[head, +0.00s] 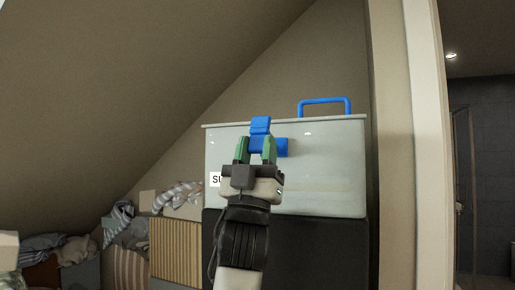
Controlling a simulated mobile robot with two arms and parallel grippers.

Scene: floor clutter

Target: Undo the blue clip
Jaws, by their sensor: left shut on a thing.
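The blue clip (260,126) is on the front of a pale box (325,180), near its top edge. Its upper part stands up above my fingers, and another blue part shows to the right of them. My left gripper (256,150), with green finger pads, is in front of the box and shut on the blue clip. The fingers and wrist hide the clip's lower part and some of the box front. My right gripper is not in view.
A blue handle (325,101) stands on the box's lid. The box rests on a dark block (310,245). Bins with crumpled cloth (120,220) are at the left under a sloped ceiling. A door frame (425,130) stands at the right.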

